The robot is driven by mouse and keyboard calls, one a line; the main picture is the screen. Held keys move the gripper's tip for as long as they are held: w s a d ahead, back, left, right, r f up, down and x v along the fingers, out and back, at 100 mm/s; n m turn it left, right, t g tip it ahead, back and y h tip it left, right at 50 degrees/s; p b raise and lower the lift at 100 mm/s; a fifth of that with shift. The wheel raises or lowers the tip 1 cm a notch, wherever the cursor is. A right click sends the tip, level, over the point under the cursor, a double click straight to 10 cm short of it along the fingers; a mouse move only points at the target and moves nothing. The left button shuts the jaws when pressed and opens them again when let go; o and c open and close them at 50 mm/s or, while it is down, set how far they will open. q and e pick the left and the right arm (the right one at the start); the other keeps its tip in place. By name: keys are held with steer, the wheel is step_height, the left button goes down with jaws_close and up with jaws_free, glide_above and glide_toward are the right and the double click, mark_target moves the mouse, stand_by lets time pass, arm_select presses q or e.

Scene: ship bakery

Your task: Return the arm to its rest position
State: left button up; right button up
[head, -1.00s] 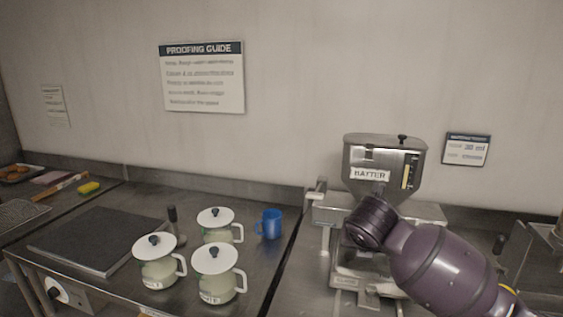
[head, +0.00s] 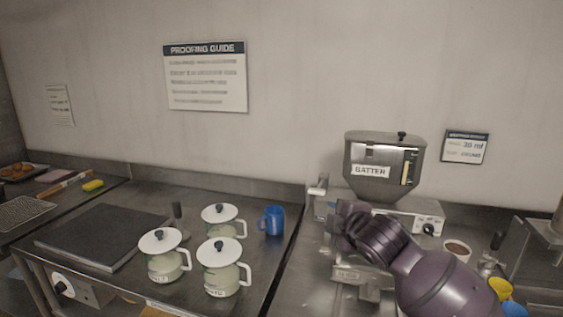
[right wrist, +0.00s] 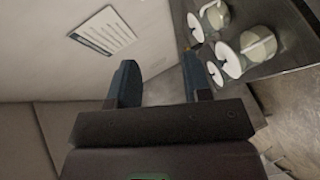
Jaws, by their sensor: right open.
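My right arm (head: 437,276) comes in from the lower right of the head view, in front of the batter dispenser (head: 383,163). Its gripper fingers are hidden in that view. In the right wrist view my right gripper (right wrist: 160,85) is open, with two dark fingers apart and nothing between them. Beyond the fingers are the wall and, at upper right, the lidded pots on the counter. My left gripper is in neither view.
Three white-lidded pots (head: 225,266) stand on the left counter near a blue mug (head: 272,220) and a dark flat plate (head: 100,237). A cup with brown contents (head: 457,250), a yellow cup (head: 500,287) and a blue cup (head: 514,309) stand at right.

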steer(key=s+d+f+m+h, duration=0.1)
steer(key=s+d+f+m, duration=0.4)
steer(key=s+f, duration=0.6)
steer(key=s+d+f+m+g+h+b, duration=0.1)
steer(key=s+d+f+m, duration=0.4)
steer(key=s+f, duration=0.6)
steer(key=s+d+f+m+g+h+b, duration=0.1)
steer(key=s+d+f+m, duration=0.4)
steer(key=s+f, duration=0.7)
step_height(320, 180, down, 3)
steer(key=m+h, duration=0.1)
steer(key=m, duration=0.1)
steer(key=shift+d+m+h, duration=0.4)
steer(key=shift+r, duration=0.1)
